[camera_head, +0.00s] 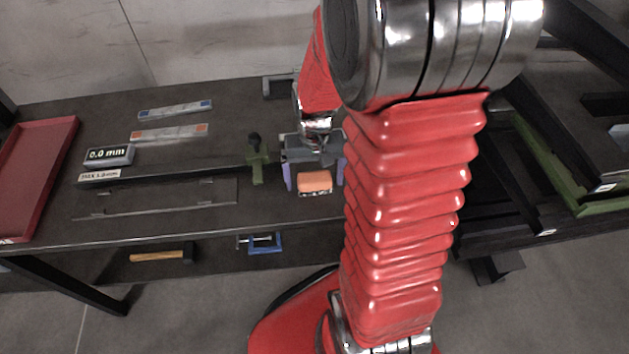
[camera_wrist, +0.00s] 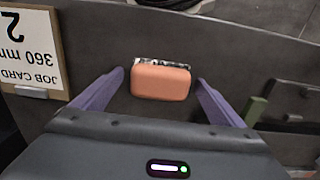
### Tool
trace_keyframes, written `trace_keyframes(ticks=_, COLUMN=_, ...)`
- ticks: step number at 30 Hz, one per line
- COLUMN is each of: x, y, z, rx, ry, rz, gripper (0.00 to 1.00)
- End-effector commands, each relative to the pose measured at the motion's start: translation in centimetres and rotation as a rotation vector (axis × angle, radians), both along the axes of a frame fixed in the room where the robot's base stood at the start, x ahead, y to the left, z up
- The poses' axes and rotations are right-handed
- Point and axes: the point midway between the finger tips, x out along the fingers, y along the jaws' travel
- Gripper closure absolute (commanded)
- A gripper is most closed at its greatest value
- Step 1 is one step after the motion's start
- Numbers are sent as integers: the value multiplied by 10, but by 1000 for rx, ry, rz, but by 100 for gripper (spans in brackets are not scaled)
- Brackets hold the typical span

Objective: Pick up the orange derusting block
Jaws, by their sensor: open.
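The orange derusting block (camera_head: 315,182) lies on the dark workbench in the head view, near its front edge. In the wrist view the block (camera_wrist: 161,83) is a rounded orange slab with a pale, speckled edge along its far side. My gripper (camera_head: 314,178) has two purple fingers. They are open, one on each side of the block, and the block sits between them. In the wrist view the fingers of my gripper (camera_wrist: 160,82) show a gap on both sides of the block. I cannot tell the fingertips' height above the bench.
A green clamp-like tool (camera_head: 257,160) stands left of my gripper. A display reading 0.0 mm (camera_head: 109,155), two flat bars and a red tray (camera_head: 36,175) are farther left. A hammer (camera_head: 160,255) and a blue clamp (camera_head: 265,243) lie lower. A job card (camera_wrist: 32,50) shows in the wrist view.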

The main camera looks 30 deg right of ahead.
Motion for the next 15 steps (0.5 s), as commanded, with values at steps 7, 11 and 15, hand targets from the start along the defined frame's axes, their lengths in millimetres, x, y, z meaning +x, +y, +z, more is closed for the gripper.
trace_keyframes(ticks=7, x=0, y=0, z=0, rx=0, ry=0, rz=0, gripper=20)
trace_keyframes(ticks=11, x=0, y=0, z=0, rx=0, ry=0, rz=0, gripper=30)
trace_keyframes(ticks=15, x=0, y=0, z=0, rx=0, ry=0, rz=0, gripper=39)
